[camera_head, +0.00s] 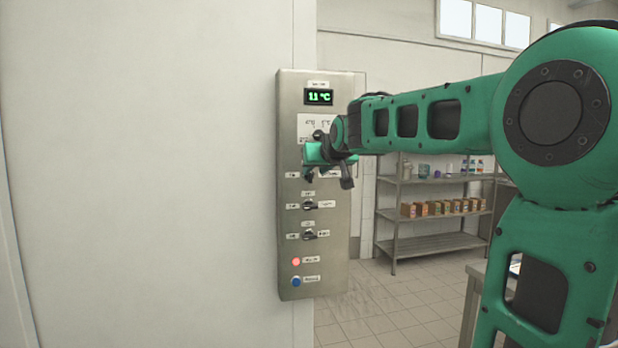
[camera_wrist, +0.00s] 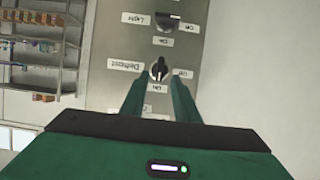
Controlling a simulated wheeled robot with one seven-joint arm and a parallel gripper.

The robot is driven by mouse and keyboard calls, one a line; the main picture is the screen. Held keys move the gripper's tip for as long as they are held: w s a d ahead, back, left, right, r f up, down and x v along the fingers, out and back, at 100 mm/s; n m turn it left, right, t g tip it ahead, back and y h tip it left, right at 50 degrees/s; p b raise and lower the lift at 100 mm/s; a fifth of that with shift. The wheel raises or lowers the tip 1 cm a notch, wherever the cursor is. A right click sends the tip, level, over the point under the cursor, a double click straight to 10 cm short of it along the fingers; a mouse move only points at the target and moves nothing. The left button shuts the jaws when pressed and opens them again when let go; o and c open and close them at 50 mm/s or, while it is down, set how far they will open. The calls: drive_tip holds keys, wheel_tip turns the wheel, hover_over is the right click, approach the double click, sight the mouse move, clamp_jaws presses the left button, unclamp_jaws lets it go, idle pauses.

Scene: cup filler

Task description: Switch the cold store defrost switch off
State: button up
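The defrost switch (camera_wrist: 159,68) is a small dark rotary knob with a pale mark, beside a "Defrost" label, upside down in the wrist view. Its handle lies roughly up and down in that picture. My gripper (camera_wrist: 159,78) is open, with one finger on each side of the knob's lower part in the picture; I cannot tell whether they touch it. In the head view my gripper (camera_head: 322,172) is at the upper middle of the steel control panel (camera_head: 335,262), where it partly hides the top knob.
The Light knob (camera_wrist: 167,22) is close to the defrost switch. The panel also has a green display (camera_head: 319,97) reading about 1.1 °C, a lit red lamp (camera_head: 296,262) and a blue button (camera_head: 296,282). A shelf rack (camera_head: 435,243) stands behind at right.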

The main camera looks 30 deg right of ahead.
sight(311, 173)
drive_tip(key=shift+x, duration=2.35)
clamp_jaws()
